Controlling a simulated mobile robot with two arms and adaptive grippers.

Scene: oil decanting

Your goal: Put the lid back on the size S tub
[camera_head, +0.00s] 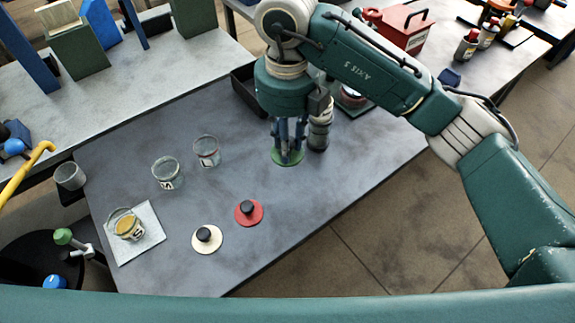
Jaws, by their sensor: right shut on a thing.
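A clear tub with amber oil (125,224) stands on a white square plate (146,246) at the table's left; its label seems to read S. Its top shows no lid. My right gripper (287,150) points down and is shut on a green lid (288,158); the fingers hide its knob. I cannot tell whether this lid touches the table. A cream lid (205,246) and a red lid (256,217), both with black knobs, lie at the front. My left gripper is out of view.
Two clear tubs, one nearer (166,175) and one farther (207,155), stand between the plate and my right gripper. A grey cup (70,177) is at the left edge. The table's front right is clear.

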